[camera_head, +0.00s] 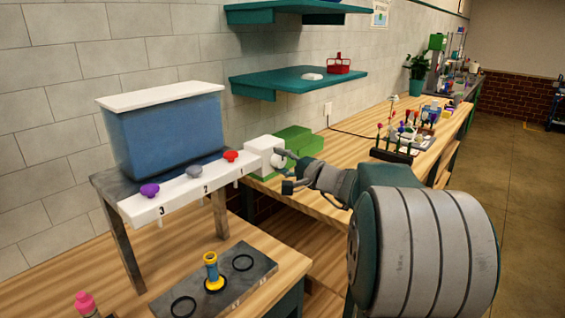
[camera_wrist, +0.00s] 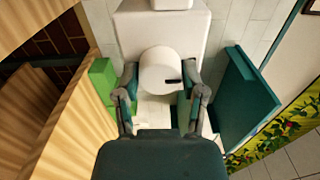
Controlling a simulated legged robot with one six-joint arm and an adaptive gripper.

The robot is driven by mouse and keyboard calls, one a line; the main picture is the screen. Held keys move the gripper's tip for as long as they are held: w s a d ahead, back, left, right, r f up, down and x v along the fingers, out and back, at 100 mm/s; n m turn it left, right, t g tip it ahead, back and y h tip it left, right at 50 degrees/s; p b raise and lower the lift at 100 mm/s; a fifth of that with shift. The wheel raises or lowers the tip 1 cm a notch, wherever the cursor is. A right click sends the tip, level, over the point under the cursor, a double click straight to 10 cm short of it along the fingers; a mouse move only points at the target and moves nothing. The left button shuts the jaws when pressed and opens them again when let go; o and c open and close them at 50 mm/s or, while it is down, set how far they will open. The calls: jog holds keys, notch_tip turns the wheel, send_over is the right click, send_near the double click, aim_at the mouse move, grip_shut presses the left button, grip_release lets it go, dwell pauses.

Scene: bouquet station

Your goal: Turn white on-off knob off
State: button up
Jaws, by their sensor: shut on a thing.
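The white on-off knob (camera_wrist: 160,69) is a round white cylinder with a short dark mark on its right side in the wrist view. It sits on the front of a white box (camera_wrist: 190,28). My gripper (camera_wrist: 161,78) has one finger on each side of the knob and is shut on it. In the head view my gripper (camera_head: 282,170) reaches the right face of the white box (camera_head: 263,151), and the knob is mostly hidden between the fingers.
Green boxes (camera_head: 297,139) stand right behind the white box on the wooden bench. A blue tank (camera_head: 165,140) on a stand with purple, grey and red knobs is at left. A teal shelf (camera_head: 290,80) hangs above. A flower rack (camera_head: 392,155) stands farther right.

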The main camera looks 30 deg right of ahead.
jog(key=shift+f, duration=0.25)
jog(key=o, duration=1)
jog(key=shift+o, duration=0.8)
jog(key=shift+a, duration=0.1)
jog(key=shift+r, duration=0.1)
jog(key=v, duration=1.2)
